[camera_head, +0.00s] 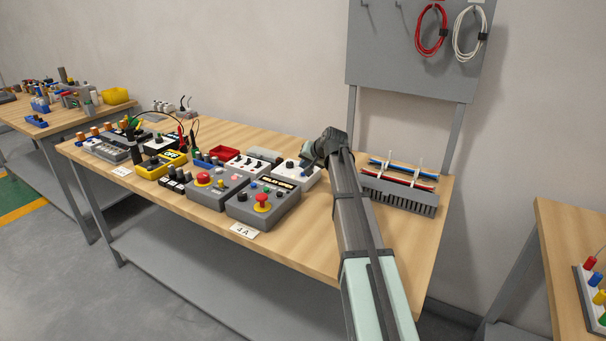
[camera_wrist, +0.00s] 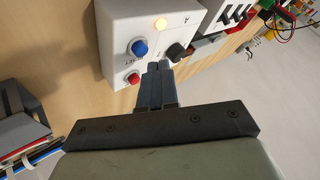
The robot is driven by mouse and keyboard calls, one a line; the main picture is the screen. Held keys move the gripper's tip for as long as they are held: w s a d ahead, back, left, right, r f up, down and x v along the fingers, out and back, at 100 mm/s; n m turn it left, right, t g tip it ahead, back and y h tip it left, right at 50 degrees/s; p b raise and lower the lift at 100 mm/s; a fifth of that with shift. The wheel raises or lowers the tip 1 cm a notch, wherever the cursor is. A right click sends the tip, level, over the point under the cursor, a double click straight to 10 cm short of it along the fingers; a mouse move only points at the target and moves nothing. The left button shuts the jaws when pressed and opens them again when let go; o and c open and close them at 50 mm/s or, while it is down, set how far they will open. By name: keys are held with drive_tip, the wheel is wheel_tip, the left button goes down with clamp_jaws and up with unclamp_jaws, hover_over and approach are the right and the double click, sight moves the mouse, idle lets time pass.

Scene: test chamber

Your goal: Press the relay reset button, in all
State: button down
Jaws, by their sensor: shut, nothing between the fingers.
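A white control box (camera_wrist: 112,32) carries a blue button (camera_wrist: 139,48), a smaller red button (camera_wrist: 133,78), a black knob (camera_wrist: 176,52) and a lit yellowish lamp (camera_wrist: 160,23). Small lettering by the blue button is hard to read, so I cannot tell for sure which is the relay reset button. My gripper (camera_wrist: 159,66) is shut and empty. Its tips are over the box face, right of the blue button and close to the black knob; I cannot tell if they touch. In the head view the white box (camera_head: 301,179) lies partly under my gripper (camera_head: 306,164).
Two grey boxes with red emergency buttons (camera_head: 262,201) (camera_head: 203,180) stand left of the white box. Another white box (camera_head: 246,167), a red bin (camera_head: 224,153) and a yellow meter (camera_head: 153,168) crowd the bench. A grey cable rack (camera_head: 399,196) stands right; bare wood lies between.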

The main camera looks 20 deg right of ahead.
drive_tip(key=shift+f, duration=0.15)
drive_tip(key=shift+f, duration=0.3)
drive_tip(key=shift+f, duration=0.5)
idle(1.1)
drive_tip(key=shift+r, duration=0.95)
drive_tip(key=shift+r, duration=0.1)
wheel_tip(320, 180, up, 5)
drive_tip(key=shift+f, duration=0.1)
idle(0.5)
idle(0.4)
